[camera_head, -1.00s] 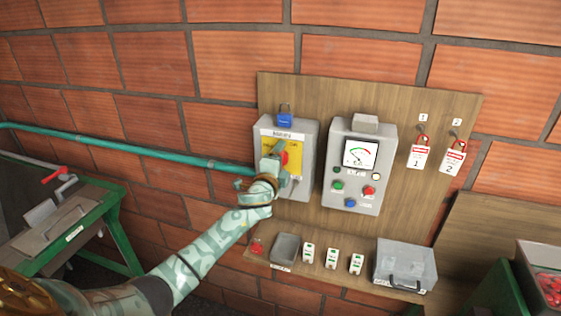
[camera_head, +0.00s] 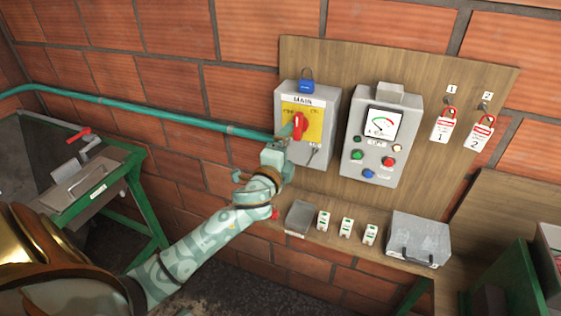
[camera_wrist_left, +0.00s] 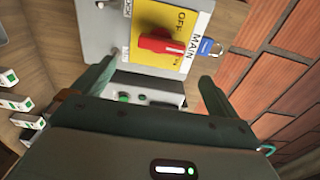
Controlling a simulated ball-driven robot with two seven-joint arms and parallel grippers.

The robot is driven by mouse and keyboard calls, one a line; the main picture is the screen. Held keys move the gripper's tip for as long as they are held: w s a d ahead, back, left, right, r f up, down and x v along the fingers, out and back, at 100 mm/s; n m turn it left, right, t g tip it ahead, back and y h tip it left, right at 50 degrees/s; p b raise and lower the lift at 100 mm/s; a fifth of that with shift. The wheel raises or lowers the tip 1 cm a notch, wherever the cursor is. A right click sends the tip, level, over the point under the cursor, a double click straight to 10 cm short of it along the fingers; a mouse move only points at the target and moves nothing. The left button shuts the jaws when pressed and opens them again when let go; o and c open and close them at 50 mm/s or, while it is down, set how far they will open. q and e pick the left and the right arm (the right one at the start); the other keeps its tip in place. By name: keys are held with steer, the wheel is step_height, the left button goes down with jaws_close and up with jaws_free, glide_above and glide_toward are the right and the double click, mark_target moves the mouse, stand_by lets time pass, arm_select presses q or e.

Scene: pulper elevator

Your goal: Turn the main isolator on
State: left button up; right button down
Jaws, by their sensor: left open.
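The main isolator is a grey box (camera_head: 285,94) marked MAIN, with a yellow plate (camera_head: 316,127) and a red handle (camera_head: 299,126). A blue padlock (camera_head: 307,87) hangs at the box top. My left gripper (camera_head: 287,141) is just below and left of the handle. It is open and empty; its fingers (camera_wrist_left: 156,72) stand apart, short of the handle. My right gripper is not in view.
A grey meter box (camera_head: 393,155) with buttons is right of the isolator on the wooden board (camera_head: 430,80). Tags hang farther right. A teal pipe (camera_head: 150,115) runs along the wall.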

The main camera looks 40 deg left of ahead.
arm_select(q)
steer(key=v, duration=0.5)
steer(key=shift+d+b, duration=0.1)
steer(key=shift+b, duration=0.2)
